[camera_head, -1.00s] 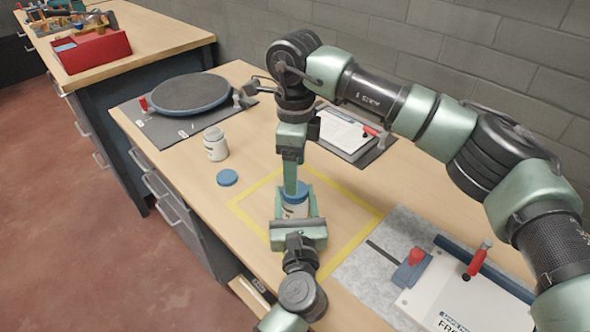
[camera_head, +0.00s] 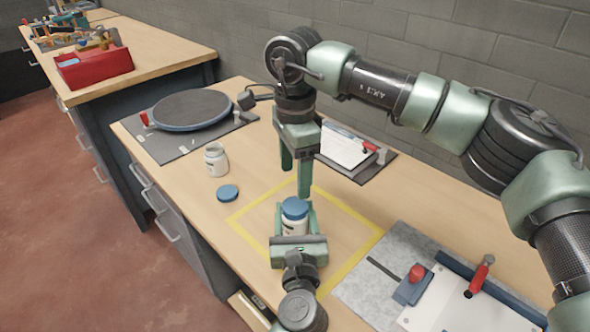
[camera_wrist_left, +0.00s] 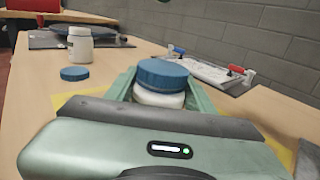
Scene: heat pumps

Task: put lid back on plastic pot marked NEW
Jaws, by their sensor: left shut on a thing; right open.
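A white pot (camera_head: 292,228) with a blue lid (camera_head: 294,207) on top stands inside the yellow square. My left gripper (camera_head: 295,212) is shut around this pot. In the left wrist view the lid (camera_wrist_left: 162,74) sits on the pot's top (camera_wrist_left: 158,98) and looks about level. My right gripper (camera_head: 296,182) is open and empty just above the lid, its fingers apart. A second white pot (camera_head: 215,161), without a lid, stands farther back, and another blue lid (camera_head: 228,193) lies on the table near it. I cannot read either pot's label.
A round dark turntable (camera_head: 193,109) on a grey mat is at the back left. A clipboard (camera_head: 342,148) lies behind my right gripper. A grey mat (camera_head: 366,289) with a red-knobbed fixture (camera_head: 415,282) is at the front right. The yellow square's right side is clear.

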